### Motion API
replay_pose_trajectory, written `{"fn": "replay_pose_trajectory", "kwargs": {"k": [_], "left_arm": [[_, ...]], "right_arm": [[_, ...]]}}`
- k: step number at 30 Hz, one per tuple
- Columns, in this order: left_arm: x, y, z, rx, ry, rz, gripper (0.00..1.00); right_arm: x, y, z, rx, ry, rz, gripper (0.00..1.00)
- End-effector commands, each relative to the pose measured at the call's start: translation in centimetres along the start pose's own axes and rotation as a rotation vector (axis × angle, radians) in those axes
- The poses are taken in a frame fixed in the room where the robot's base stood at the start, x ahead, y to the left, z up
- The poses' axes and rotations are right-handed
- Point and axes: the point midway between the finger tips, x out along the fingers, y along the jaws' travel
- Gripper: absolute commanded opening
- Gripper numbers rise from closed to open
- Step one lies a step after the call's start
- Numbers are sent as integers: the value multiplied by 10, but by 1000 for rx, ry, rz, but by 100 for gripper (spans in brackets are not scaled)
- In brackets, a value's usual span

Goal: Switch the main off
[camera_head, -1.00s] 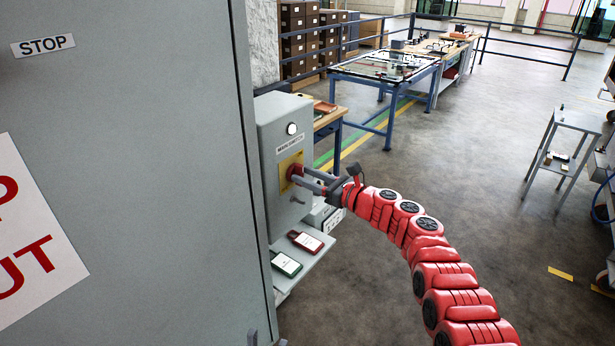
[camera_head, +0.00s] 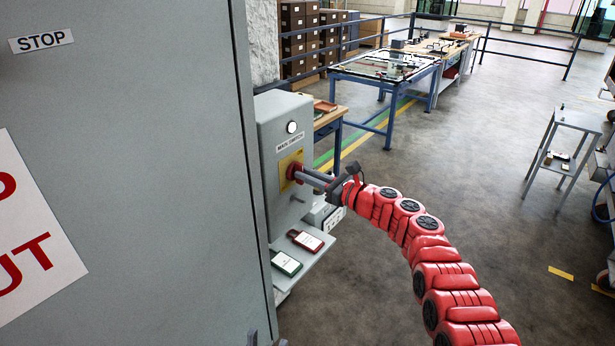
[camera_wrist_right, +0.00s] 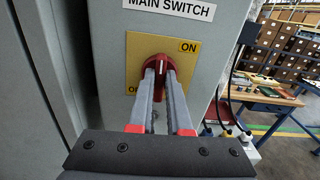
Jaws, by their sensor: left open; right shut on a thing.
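The main switch is a red rotary knob (camera_head: 292,170) on a yellow plate (camera_head: 284,163) on the front of a grey box. In the right wrist view the knob (camera_wrist_right: 159,64) stands nearly upright, with a white mark at its top. "ON" is at the plate's upper right; the lower-left label is mostly hidden by a finger. My right gripper (camera_head: 300,174) is shut on the knob, one finger on each side, also seen in the right wrist view (camera_wrist_right: 159,76). My left gripper (camera_head: 266,339) is open and empty at the bottom edge, mostly out of frame.
A white lamp (camera_head: 292,127) sits above the "MAIN SWITCH" label. A large grey cabinet (camera_head: 150,130) fills the left. Open floor lies to the right.

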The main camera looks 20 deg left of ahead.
Motion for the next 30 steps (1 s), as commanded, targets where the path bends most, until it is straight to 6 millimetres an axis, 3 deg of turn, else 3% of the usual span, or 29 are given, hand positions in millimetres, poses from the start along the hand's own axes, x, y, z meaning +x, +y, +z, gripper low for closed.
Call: {"fn": "replay_pose_trajectory", "kwargs": {"k": [14, 30], "left_arm": [[-48, 2, 8, 0, 0, 0, 50], [-127, 6, 21, 0, 0, 0, 50]], "right_arm": [[0, 2, -6, -375, -3, -2, 0], [0, 6, -10, -887, -1, 1, 0]]}}
